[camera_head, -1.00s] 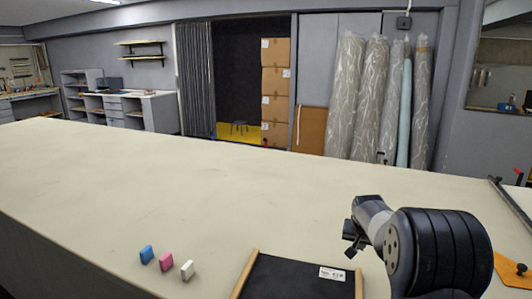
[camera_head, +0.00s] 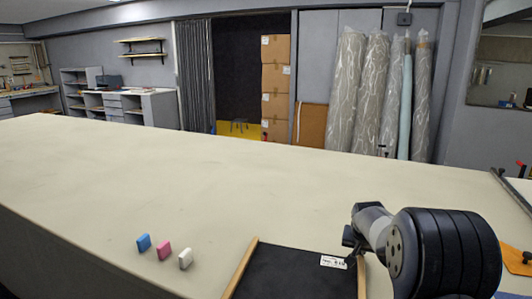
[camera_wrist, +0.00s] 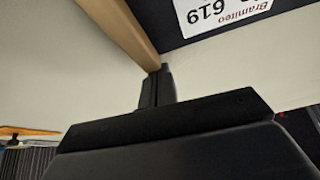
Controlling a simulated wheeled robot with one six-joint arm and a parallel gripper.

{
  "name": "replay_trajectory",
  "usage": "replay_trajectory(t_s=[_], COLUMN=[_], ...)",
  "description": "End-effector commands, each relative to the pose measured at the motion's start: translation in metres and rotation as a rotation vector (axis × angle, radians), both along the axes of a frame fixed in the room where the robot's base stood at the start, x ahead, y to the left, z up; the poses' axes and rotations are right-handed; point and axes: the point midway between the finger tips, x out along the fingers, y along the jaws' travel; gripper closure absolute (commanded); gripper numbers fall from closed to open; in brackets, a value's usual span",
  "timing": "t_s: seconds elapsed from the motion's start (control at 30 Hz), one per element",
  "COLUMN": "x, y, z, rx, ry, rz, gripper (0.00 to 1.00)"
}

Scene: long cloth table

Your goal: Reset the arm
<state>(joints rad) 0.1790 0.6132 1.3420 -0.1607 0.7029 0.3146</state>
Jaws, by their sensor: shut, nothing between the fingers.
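My gripper (camera_head: 352,243) shows in the head view at the end of my black and grey arm, over the right side of a black tray with wooden side rails (camera_head: 238,268). In the wrist view, its two dark fingers (camera_wrist: 157,76) are together with nothing between them. They appear beside the tray's wooden rail (camera_wrist: 121,22) and white label (camera_wrist: 222,12). I cannot tell the exact gap between the fingertips and the rail.
An orange piece (camera_head: 515,262) lies at the right. The table's middle is clear.

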Motion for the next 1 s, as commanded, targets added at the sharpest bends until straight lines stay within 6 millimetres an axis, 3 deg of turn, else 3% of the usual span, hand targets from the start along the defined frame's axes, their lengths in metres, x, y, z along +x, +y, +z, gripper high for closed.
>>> replay_trajectory(t_s=[0.63, 0.7, 1.0], x=[0.020, 0.016, 0.005], y=[-0.005, -0.004, -0.001], z=[0.066, 0.044, 0.009], rx=[0.000, 0.000, 0.000], ry=[-0.001, 0.001, 0.000], rz=[0.000, 0.000, 0.000], gripper=[1.00, 1.00, 1.00])
